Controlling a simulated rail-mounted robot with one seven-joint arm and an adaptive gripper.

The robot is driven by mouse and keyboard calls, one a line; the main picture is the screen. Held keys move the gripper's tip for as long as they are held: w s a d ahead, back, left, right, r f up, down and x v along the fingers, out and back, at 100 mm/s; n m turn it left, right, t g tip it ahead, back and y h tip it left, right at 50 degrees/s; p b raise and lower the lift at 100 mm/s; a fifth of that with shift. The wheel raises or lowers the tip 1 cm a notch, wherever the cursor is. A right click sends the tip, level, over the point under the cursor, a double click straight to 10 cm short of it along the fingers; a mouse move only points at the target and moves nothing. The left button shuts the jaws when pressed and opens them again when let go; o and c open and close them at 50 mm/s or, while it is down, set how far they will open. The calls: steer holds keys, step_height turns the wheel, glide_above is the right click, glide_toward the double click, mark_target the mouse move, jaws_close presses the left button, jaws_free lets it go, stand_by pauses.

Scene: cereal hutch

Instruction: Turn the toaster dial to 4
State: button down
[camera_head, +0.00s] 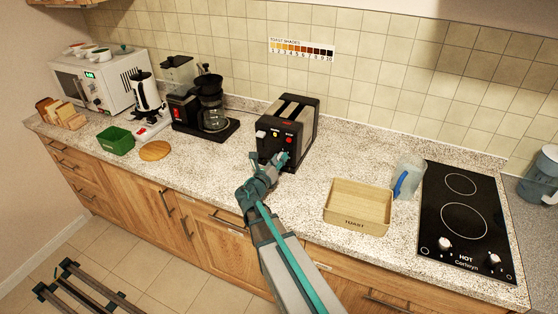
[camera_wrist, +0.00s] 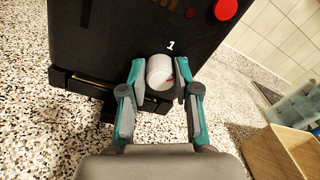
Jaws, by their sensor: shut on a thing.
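The black toaster (camera_head: 297,112) stands on the counter at centre, its front with buttons and dial facing me. In the wrist view its dark front face (camera_wrist: 120,45) fills the upper left. The dial (camera_wrist: 159,72) is a round white knob with a small red mark towards its right side, and a white "1" is printed just above it. My gripper (camera_wrist: 159,78) is shut on the dial, one teal finger on each side. In the head view my gripper (camera_head: 281,160) is at the toaster's lower front and hides the dial.
The hob (camera_head: 462,215) is farther right. A coffee maker (camera_head: 208,112) stands left of the toaster. A toast-shade chart (camera_head: 301,49) hangs above.

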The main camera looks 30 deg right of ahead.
steer(key=shift+f+m+b, duration=0.15)
steer(key=shift+m+b, duration=0.15)
steer(key=shift+b, duration=0.2)
steer(key=m+b, duration=0.2)
steer(key=b, duration=0.2)
steer(key=shift+f+m, duration=0.15)
steer(key=shift+m, duration=0.25)
steer(key=m+b, duration=0.6)
steer(key=b, duration=0.1)
steer(key=shift+s+y+b, duration=0.1)
steer(key=shift+y+b, duration=0.2)
steer(key=shift+b, duration=0.1)
steer(key=m+b, duration=0.6)
steer(key=b, duration=0.1)
steer(key=shift+d, duration=0.1)
steer(key=m+b, duration=0.1)
steer(key=b, duration=0.1)
steer(key=m+b, duration=0.2)
steer(key=shift+r+m, duration=0.25)
steer(key=shift+m, duration=0.05)
steer(key=shift+s, duration=0.1)
steer(key=c, duration=0.8)
jaws_free()
steer(key=shift+c, duration=0.2)
